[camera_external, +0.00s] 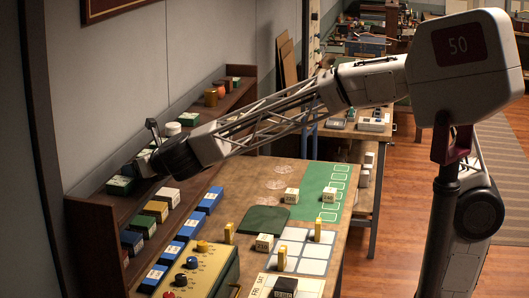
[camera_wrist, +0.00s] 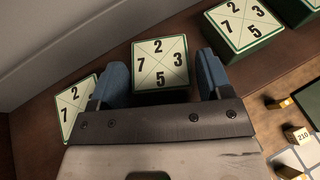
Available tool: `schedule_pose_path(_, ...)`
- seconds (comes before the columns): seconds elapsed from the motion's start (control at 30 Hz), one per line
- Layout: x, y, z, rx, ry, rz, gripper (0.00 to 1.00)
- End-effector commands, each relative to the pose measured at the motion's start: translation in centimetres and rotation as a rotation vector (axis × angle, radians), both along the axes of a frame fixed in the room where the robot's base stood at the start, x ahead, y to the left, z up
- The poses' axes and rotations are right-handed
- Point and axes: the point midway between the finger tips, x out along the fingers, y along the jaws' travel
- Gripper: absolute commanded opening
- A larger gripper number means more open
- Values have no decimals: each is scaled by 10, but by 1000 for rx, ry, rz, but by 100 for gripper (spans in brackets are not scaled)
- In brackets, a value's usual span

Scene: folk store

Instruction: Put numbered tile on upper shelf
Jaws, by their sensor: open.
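A numbered tile (camera_wrist: 160,60) with a cream face marked 2, 7, 3 and 5 lies on a brown shelf (camera_wrist: 40,140) in the wrist view. My gripper (camera_wrist: 162,76) is open, with one blue finger on either side of this tile; I cannot tell whether they touch it. A similar tile (camera_wrist: 75,103) is partly hidden by the left finger. A larger-looking numbered green block (camera_wrist: 242,28) is to the right. In the external view my gripper (camera_external: 147,160) is over the upper shelf (camera_external: 150,183) by the wall, close to a green block (camera_external: 120,186).
A white round item (camera_external: 172,128) and an orange jar (camera_external: 211,97) stand farther along the upper shelf. Coloured blocks, including a yellow one (camera_external: 155,210), stand in a row below. The table holds a control box (camera_external: 205,268), a green mat (camera_external: 265,219) and small cream cubes (camera_external: 264,242).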

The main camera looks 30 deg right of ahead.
Motion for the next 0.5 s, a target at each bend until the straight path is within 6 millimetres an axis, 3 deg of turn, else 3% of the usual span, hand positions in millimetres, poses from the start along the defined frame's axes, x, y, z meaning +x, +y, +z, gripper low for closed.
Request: schedule_pose_path(0.5, -52, -22, 25, 3, -1, 0, 72)
